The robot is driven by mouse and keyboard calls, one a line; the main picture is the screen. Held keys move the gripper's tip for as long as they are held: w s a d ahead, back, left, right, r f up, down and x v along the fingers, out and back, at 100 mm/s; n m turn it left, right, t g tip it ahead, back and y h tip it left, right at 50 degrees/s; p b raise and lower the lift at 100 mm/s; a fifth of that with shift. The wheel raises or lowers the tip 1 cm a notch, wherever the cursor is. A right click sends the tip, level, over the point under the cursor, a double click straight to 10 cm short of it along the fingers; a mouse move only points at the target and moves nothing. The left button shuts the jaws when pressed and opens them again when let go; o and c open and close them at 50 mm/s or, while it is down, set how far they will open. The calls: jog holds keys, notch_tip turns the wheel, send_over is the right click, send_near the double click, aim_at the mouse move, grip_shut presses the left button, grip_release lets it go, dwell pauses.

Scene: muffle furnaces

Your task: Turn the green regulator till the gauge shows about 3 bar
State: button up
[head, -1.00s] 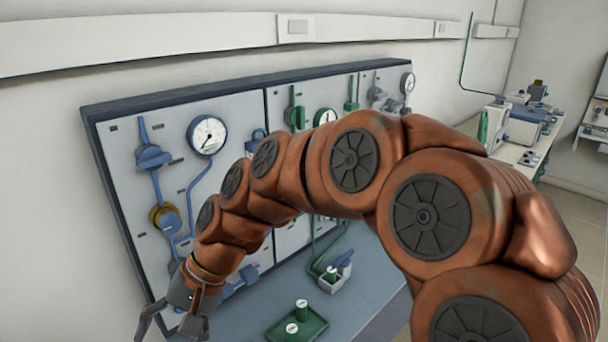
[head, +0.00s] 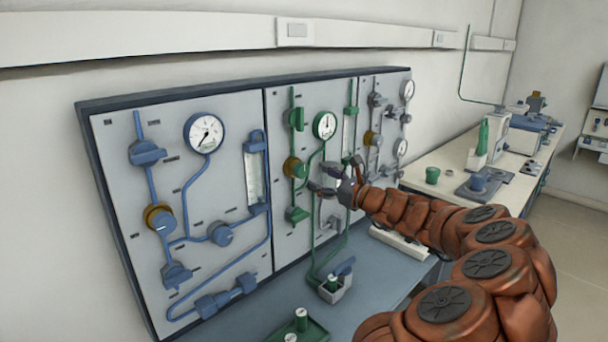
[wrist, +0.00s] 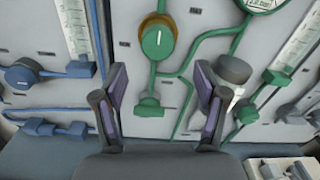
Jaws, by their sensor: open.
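The green regulator (head: 297,168) is a round green knob with a brass-coloured ring and a white mark, on the middle panel. In the wrist view the regulator (wrist: 157,40) is above and between the fingertips, with its white mark near upright. The green gauge (head: 325,125) is up and right of it; its needle is too small to read surely. In the wrist view only the lower part of the gauge (wrist: 262,4) shows. My gripper (head: 324,180) is open and empty in front of the middle panel, right of the regulator and apart from it.
The left panel has a blue gauge (head: 205,133) and a blue regulator (head: 160,220). Green valves (head: 296,118) and pipes surround the green regulator. A side bench (head: 440,160) is at right.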

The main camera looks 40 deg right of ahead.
aim_at(304, 172)
jog(key=shift+w+p, duration=0.8)
jog(key=shift+w, duration=3)
jog(key=shift+c, duration=0.2)
jog(key=c, duration=1.1)
jog(key=shift+a, duration=0.1)
jog(key=shift+n, duration=0.3)
jog(key=o, duration=1.1)
jog(key=shift+o, duration=0.2)
jog(key=shift+s, duration=0.1)
